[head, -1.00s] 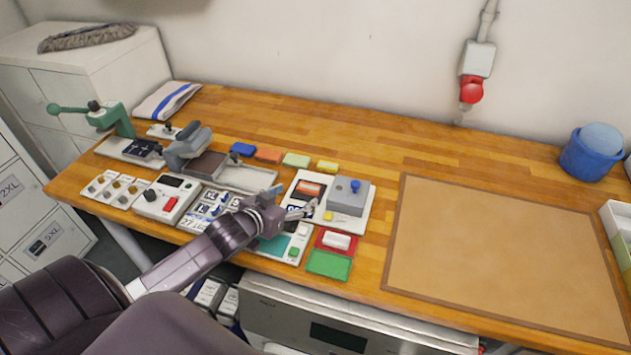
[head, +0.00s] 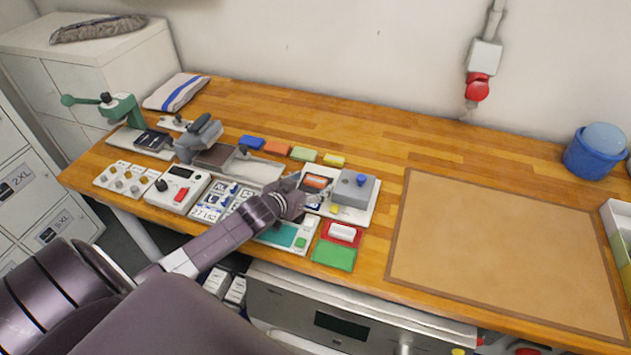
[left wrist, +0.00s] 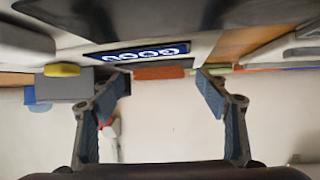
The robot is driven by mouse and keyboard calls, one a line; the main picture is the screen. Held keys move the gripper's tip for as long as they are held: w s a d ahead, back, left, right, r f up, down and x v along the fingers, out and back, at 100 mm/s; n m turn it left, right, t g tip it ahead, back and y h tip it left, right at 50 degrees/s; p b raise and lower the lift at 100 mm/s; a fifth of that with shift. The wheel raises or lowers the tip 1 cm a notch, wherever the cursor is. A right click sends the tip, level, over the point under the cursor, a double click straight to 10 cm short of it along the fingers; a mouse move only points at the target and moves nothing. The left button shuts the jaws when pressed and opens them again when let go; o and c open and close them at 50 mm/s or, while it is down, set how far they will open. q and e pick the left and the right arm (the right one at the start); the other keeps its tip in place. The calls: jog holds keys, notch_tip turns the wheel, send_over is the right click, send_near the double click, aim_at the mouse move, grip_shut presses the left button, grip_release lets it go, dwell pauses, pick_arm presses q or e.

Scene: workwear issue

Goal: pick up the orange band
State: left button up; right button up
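The orange band (head: 316,181) looks like a small flat orange piece in a dark recess of a white board, left of a grey box (head: 352,190) with a blue knob. It also shows in the left wrist view (left wrist: 160,72), centred beyond the fingertips and apart from them. My left gripper (head: 312,201) is just in front of the board. In the left wrist view its two fingers (left wrist: 162,80) are spread with nothing between them. The gripper partly hides the board's near left part. My right gripper is not in view.
A row of blue, orange (head: 276,148), green and yellow (head: 334,160) pieces lies behind the board. A red tray (head: 341,235) with a white piece and a green pad (head: 334,256) lie in front. A bare brown mat (head: 505,255) leaves free room to the right.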

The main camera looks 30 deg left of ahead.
pick_arm(q)
jog(key=c, duration=0.8)
